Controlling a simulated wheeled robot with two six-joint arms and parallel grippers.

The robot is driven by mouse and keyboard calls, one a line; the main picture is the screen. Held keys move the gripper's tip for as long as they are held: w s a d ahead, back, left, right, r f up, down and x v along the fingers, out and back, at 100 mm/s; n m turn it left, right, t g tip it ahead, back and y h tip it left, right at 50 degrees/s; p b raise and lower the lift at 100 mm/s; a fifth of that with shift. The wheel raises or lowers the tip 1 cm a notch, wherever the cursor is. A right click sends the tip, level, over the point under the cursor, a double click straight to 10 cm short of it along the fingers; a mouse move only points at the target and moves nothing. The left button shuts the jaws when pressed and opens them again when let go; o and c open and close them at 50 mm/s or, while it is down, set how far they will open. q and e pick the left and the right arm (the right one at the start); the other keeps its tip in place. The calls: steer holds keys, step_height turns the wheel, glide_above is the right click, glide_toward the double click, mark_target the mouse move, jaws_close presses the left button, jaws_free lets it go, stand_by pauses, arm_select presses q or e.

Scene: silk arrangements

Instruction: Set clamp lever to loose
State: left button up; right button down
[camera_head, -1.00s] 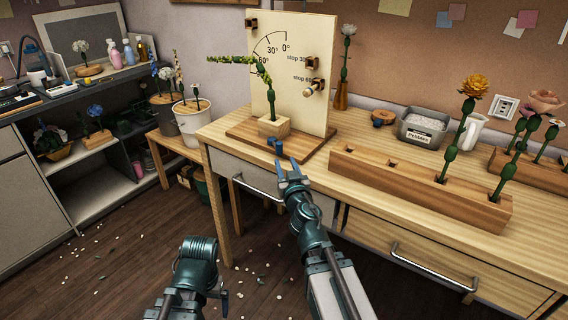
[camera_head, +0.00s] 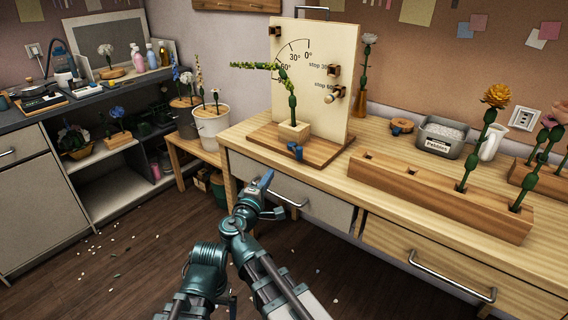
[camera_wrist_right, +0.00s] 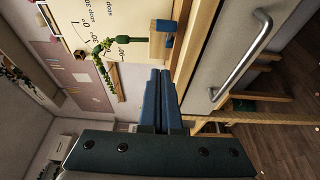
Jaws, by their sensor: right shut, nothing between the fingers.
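The small blue clamp lever (camera_head: 295,150) sits at the front of the wooden block (camera_head: 294,131) that holds a green jointed stem (camera_head: 291,100). The block stands on the board's wooden base, in front of the angle board (camera_head: 318,65). The lever also shows at the top of the right wrist view (camera_wrist_right: 165,25). My right gripper (camera_head: 264,182) is shut and empty, apart from the lever, in front of and below the table's left front edge. Its blue fingers (camera_wrist_right: 162,88) lie together in the wrist view.
The long wooden block (camera_head: 430,193) with stems stands along the table's front. The drawer handle (camera_head: 288,192) juts out close to my right gripper. Pots (camera_head: 211,126) stand on a low stool at left. The floor in front is open.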

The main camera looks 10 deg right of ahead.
steer(key=s+d+x, duration=0.1)
steer(key=d+x, duration=0.1)
steer(key=x, duration=1)
steer(key=shift+d, duration=0.3)
steer(key=shift+d, duration=0.1)
